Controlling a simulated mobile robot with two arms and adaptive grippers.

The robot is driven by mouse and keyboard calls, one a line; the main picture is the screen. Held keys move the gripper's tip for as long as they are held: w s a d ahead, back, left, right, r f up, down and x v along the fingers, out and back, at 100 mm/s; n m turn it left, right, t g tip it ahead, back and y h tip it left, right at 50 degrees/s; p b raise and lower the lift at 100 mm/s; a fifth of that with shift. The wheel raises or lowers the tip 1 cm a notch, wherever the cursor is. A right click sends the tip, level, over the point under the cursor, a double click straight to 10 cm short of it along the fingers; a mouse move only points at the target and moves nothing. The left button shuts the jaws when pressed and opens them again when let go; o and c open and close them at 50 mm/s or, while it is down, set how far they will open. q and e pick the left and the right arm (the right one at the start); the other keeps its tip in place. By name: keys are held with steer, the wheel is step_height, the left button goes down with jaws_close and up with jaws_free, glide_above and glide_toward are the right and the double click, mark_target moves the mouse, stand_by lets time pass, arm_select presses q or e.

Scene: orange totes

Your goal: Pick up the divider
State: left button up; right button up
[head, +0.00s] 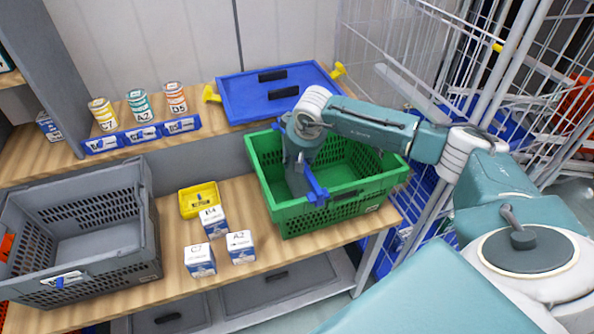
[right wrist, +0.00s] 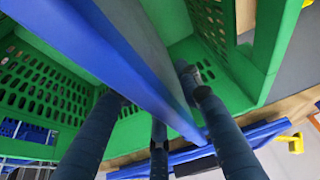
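The divider looks like a narrow grey and blue panel (head: 316,188) standing inside the green crate (head: 337,211). In the right wrist view the panel (right wrist: 125,75) runs from upper left to lower right. My right gripper (head: 300,143) reaches down into the crate over the panel. Its fingers (right wrist: 155,95) are spread apart, with one on the left of the panel and others on the lower and right side. I see no firm grip; whether a finger touches the panel is unclear. The arm and gripper hide part of it. My left gripper is not in view.
A grey crate (head: 148,222) stands at the left. A yellow bin (head: 199,199) and white-blue boxes (head: 240,247) sit between the crates. A blue panel with yellow ends (head: 240,95) lies behind. Cans (head: 174,98) stand at the back left. Wire mesh (head: 420,50) rises at the right.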

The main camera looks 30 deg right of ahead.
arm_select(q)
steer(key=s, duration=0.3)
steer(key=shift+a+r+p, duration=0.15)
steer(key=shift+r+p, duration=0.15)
arm_select(e)
steer(key=x, duration=0.3)
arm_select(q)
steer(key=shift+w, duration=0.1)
arm_select(e)
steer(key=shift+f, duration=0.1)
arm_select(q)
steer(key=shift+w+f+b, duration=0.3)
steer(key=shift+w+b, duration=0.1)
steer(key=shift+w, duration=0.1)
arm_select(e)
steer(key=shift+f, duration=0.2)
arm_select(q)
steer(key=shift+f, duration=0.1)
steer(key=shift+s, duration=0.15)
arm_select(e)
jaws_close()
